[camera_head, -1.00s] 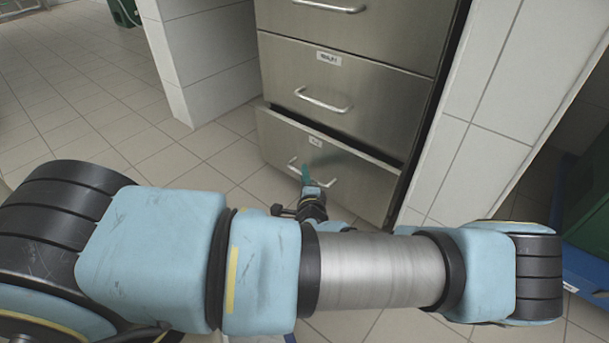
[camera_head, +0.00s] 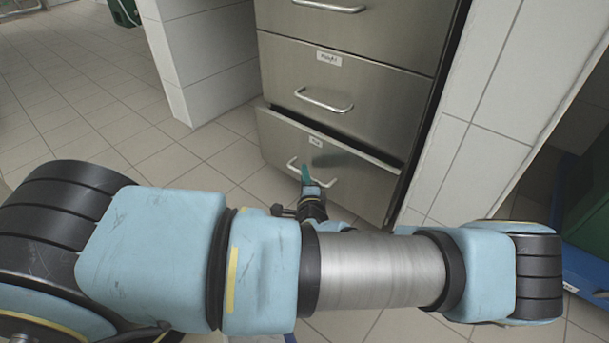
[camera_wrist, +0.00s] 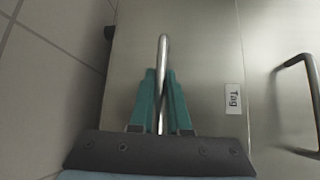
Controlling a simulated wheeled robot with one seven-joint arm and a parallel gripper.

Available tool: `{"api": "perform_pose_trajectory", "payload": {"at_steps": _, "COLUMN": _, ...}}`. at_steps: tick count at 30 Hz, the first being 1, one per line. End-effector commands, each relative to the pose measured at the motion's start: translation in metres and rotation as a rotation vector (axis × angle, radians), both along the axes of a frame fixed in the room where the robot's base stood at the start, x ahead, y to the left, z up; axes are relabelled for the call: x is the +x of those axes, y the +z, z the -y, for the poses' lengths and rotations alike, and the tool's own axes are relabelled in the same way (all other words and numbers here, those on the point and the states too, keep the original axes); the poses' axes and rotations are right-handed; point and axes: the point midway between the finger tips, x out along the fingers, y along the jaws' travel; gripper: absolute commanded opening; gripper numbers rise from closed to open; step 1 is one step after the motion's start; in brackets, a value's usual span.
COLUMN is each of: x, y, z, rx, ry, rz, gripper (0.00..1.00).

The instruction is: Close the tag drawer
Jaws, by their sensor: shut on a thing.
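The tag drawer (camera_head: 350,180) is the lowest steel drawer of the cabinet in the head view. It stands slightly open, with a dark gap along its top edge. In the wrist view its front (camera_wrist: 205,70) fills the middle, and its label (camera_wrist: 233,98) reads "Tag". My gripper (camera_head: 306,174) is at the drawer front. In the wrist view its green fingers (camera_wrist: 161,85) are shut on the drawer's metal handle (camera_wrist: 163,50), one on each side of it.
The drawer above (camera_head: 340,95) is shut, and its handle (camera_wrist: 312,100) shows at the right of the wrist view. A white tiled wall (camera_head: 470,130) stands close on the cabinet's right. The tiled floor (camera_head: 150,125) at the left is clear.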

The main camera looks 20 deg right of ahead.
Motion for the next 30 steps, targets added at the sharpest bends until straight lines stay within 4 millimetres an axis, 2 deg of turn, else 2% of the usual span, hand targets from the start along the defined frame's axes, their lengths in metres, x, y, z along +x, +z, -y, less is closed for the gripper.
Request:
{"api": "perform_pose_trajectory", "payload": {"at_steps": 9, "x": 0.019, "y": -0.002, "z": 0.037, "rx": -0.005, "ry": -0.001, "rz": -0.003, "gripper": 0.0}}
{"api": "perform_pose_trajectory", "payload": {"at_steps": 17, "x": 0.02, "y": -0.001, "z": 0.04, "rx": -0.002, "ry": -0.005, "rz": -0.001, "gripper": 0.0}}
{"api": "perform_pose_trajectory", "payload": {"at_steps": 18, "x": 0.02, "y": 0.0, "z": 0.041, "rx": -0.003, "ry": -0.006, "rz": -0.001, "gripper": 0.18}}
{"api": "perform_pose_trajectory", "payload": {"at_steps": 24, "x": 0.02, "y": 0.0, "z": 0.039, "rx": -0.001, "ry": -0.003, "rz": -0.001, "gripper": 0.41}}
{"api": "perform_pose_trajectory", "payload": {"at_steps": 25, "x": 0.02, "y": 0.0, "z": 0.039, "rx": -0.001, "ry": -0.003, "rz": -0.001, "gripper": 0.44}}
{"api": "perform_pose_trajectory", "payload": {"at_steps": 30, "x": 0.02, "y": 0.0, "z": 0.038, "rx": -0.001, "ry": -0.002, "rz": -0.001, "gripper": 0.44}}
